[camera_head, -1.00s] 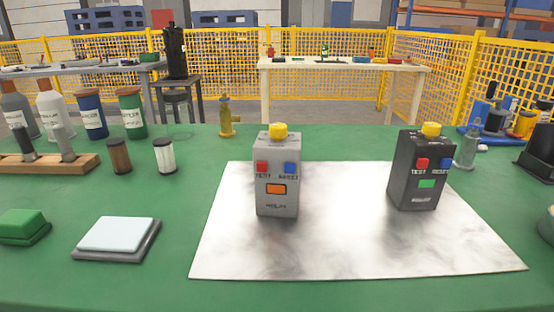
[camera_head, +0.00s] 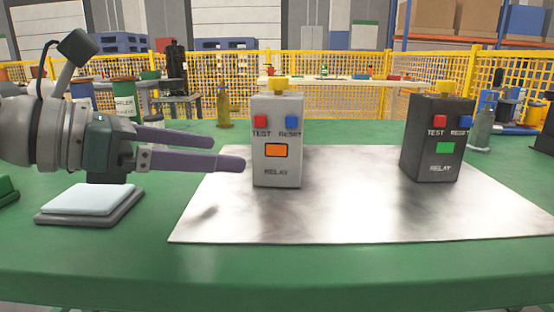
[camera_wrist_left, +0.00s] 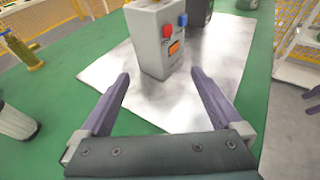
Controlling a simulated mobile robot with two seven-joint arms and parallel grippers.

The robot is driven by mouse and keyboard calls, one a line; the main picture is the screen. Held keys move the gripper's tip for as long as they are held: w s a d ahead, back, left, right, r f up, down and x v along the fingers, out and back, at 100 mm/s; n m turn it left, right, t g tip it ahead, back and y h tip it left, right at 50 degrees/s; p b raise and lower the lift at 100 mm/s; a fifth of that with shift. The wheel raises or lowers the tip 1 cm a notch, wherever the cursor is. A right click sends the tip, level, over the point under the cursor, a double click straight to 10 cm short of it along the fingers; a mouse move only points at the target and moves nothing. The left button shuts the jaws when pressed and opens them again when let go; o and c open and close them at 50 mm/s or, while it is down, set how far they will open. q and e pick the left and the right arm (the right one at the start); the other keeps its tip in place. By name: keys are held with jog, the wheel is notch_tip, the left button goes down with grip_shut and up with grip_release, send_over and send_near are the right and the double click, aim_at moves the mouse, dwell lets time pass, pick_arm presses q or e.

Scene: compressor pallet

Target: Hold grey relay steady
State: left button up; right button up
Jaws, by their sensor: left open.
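The grey relay (camera_head: 277,160) stands upright on the metal sheet (camera_head: 330,222), with a yellow knob on top, a red TEST button, a blue RESET button and an orange window. My left gripper (camera_head: 228,152) is just left of it, pointing at it, with its two fingers apart and nothing between them. In the left wrist view the grey relay (camera_wrist_left: 157,52) stands ahead of the open fingers (camera_wrist_left: 160,82), apart from them. A black relay (camera_head: 432,160) with a green window stands to the right on the same sheet.
A pad with a pale top (camera_head: 85,200) lies below my left arm. A green block (camera_head: 6,190) is at the left edge. A yellow fitting (camera_head: 223,108) stands behind. The green table (camera_head: 270,262) is clear in front of the sheet.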

aim_at(271, 156)
pick_arm(q)
jog(key=b+x, duration=0.3)
jog(key=b, duration=0.1)
jog(key=b+x, duration=0.1)
jog(key=x, duration=0.1)
jog(key=shift+w+d+f+b, duration=0.15)
jog(key=shift+d+f+b, duration=0.05)
jog(key=shift+f+b, duration=0.25)
jog(key=x, duration=0.3)
jog(key=shift+r+p, duration=0.3)
jog(key=shift+r, duration=0.05)
jog(key=shift+w+d+f, duration=0.2)
jog(key=shift+w+d, duration=0.15)
jog(key=shift+d, duration=0.2)
grip_shut()
grip_release()
dwell(0.8)
jog(key=shift+r, duration=0.1)
